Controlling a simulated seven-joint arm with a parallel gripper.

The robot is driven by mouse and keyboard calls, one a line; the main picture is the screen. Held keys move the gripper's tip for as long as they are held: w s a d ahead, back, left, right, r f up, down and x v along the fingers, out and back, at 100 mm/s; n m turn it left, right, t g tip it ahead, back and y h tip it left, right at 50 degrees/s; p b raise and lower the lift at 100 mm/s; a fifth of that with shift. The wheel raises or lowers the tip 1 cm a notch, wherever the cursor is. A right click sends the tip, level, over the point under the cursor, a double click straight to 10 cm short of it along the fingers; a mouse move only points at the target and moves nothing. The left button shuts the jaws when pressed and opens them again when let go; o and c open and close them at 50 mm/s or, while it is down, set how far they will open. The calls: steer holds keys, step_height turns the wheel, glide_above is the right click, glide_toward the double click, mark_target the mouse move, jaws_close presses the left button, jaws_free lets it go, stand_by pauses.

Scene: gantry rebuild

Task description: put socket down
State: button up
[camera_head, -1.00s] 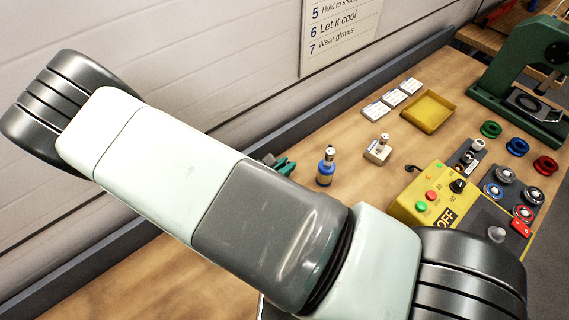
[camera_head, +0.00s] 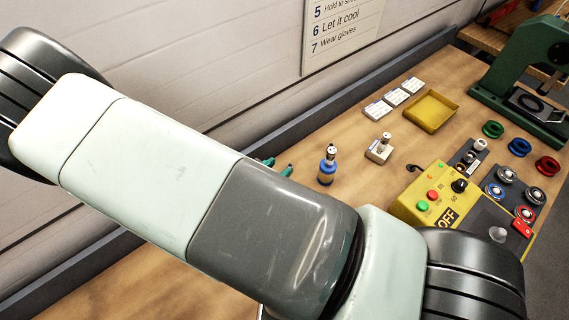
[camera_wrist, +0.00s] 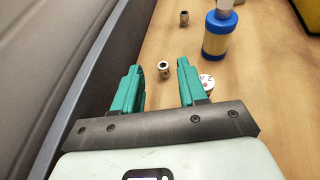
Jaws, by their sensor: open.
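In the wrist view, a small metal socket (camera_wrist: 164,70) with a dark hole in its top stands upright on the wooden bench. It is just ahead of and between the teal fingertips of my gripper (camera_wrist: 159,65), with a gap on both sides. My gripper is open and holds nothing. A second small metal socket-like piece (camera_wrist: 184,18) stands farther off. In the head view my arm covers most of my gripper; only bits of the teal fingers (camera_head: 277,166) show, and I cannot make out the socket there.
A blue-banded bottle (camera_head: 327,166) stands right of my gripper. A pale disc (camera_wrist: 207,82) is partly hidden by the right finger. A dark ledge and wall run along the left.

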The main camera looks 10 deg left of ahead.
steer(key=v, duration=0.7)
steer(key=w+d+r+m+g, duration=0.1)
steer(key=d+r+m+g, duration=0.3)
steer(key=d+r+m, duration=0.35)
steer(key=w+d+r+m+g, duration=0.2)
steer(key=d+r+m+g, duration=0.25)
steer(key=r+m, duration=0.5)
steer(key=s+d+r+m+t+y, duration=0.1)
steer(key=s+d+r+m+y, duration=0.2)
steer(key=r+m, duration=0.3)
steer(key=s+d+r+m+t+y, duration=0.1)
steer(key=s+d+r+m+y, duration=0.3)
steer(key=r, duration=0.9)
steer(key=s+d+m, duration=0.1)
steer(key=s+m, duration=0.1)
steer(key=shift+s+d+r+m, duration=0.2)
steer(key=shift+d+r+m, duration=0.1)
steer(key=shift+d, duration=0.05)
steer(key=shift+t, duration=0.25)
